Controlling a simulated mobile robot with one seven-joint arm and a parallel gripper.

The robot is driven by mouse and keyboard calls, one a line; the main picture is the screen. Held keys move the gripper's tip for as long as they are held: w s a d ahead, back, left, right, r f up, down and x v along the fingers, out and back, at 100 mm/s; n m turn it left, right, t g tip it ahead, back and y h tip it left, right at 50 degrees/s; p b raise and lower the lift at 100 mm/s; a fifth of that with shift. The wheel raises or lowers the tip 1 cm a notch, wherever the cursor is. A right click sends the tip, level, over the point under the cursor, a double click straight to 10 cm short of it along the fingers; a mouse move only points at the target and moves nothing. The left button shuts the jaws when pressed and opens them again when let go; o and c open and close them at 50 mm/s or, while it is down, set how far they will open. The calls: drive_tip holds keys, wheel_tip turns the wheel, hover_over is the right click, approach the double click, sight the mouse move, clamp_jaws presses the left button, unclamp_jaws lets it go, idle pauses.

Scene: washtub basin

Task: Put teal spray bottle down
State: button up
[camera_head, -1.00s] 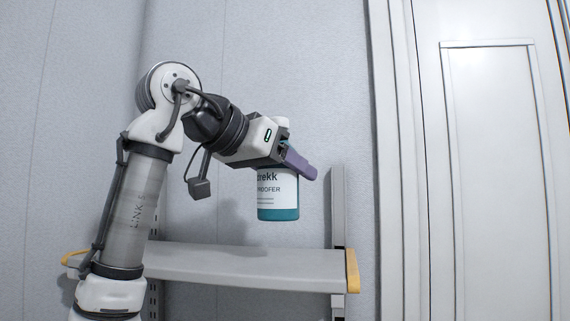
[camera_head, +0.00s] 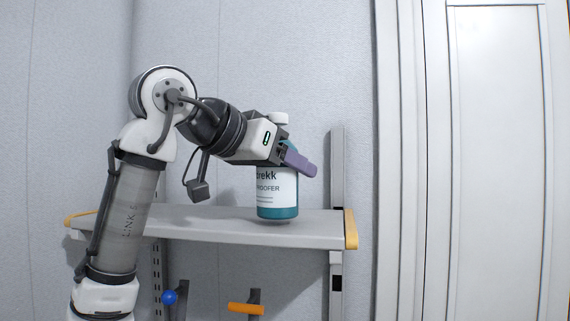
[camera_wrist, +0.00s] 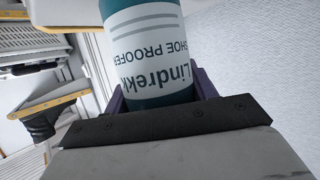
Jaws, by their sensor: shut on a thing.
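The teal spray bottle (camera_head: 278,200) has a white label with dark lettering and a white top. It is upright in the head view, with its base at or just above the grey shelf (camera_head: 200,226); I cannot tell whether it touches. My gripper (camera_head: 299,163) is shut on the bottle's upper part, its purple fingers around it. In the wrist view the bottle (camera_wrist: 155,50) fills the upper middle, its label upside down, between the purple fingers (camera_wrist: 160,101).
The shelf has yellow end caps (camera_head: 351,229) and is bare to the left of the bottle. A grey upright (camera_head: 337,180) stands behind its right end. Below hang a blue-knobbed item (camera_head: 169,298) and an orange-handled item (camera_head: 246,309). A pale door (camera_head: 497,160) is at the right.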

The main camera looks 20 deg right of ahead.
drive_tip(key=shift+f+b, duration=0.4)
drive_tip(key=shift+f, duration=0.15)
drive_tip(key=o, duration=1.4)
drive_tip(key=b+v, duration=0.2)
drive_tip(key=v, duration=1.2)
drive_tip(key=shift+b, duration=0.3)
drive_tip(key=shift+f, duration=0.1)
